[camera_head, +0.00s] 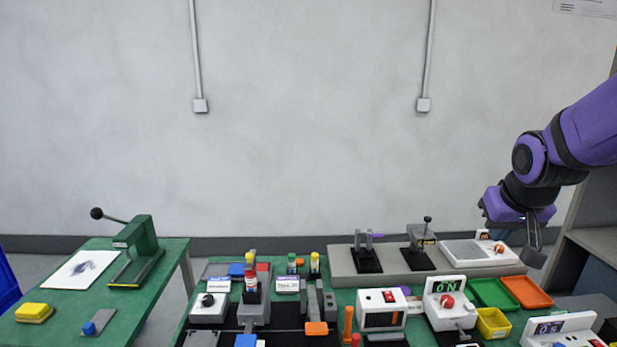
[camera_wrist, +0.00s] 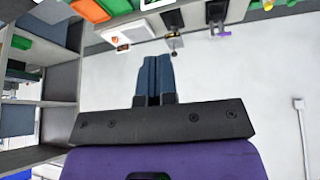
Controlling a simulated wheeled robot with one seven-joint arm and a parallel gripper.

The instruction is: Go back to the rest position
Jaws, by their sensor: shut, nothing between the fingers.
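My gripper (camera_head: 534,240) hangs at the right of the head view, at the end of my purple and black arm. It is in the air above the right end of the bench, apart from everything on it. In the wrist view my gripper (camera_wrist: 152,62) has its two dark fingers together with nothing between them. Behind them the wrist view shows the plain wall, with the bench items upside down along the top edge.
A green bench (camera_head: 165,335) full of devices fills the lower middle. A green side table (camera_head: 150,300) with a lever press (camera_head: 138,250) stands left. Green (camera_head: 490,293) and orange (camera_head: 527,291) trays lie below my gripper. Grey shelving (camera_head: 595,240) stands close on the right. The air above the bench is clear.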

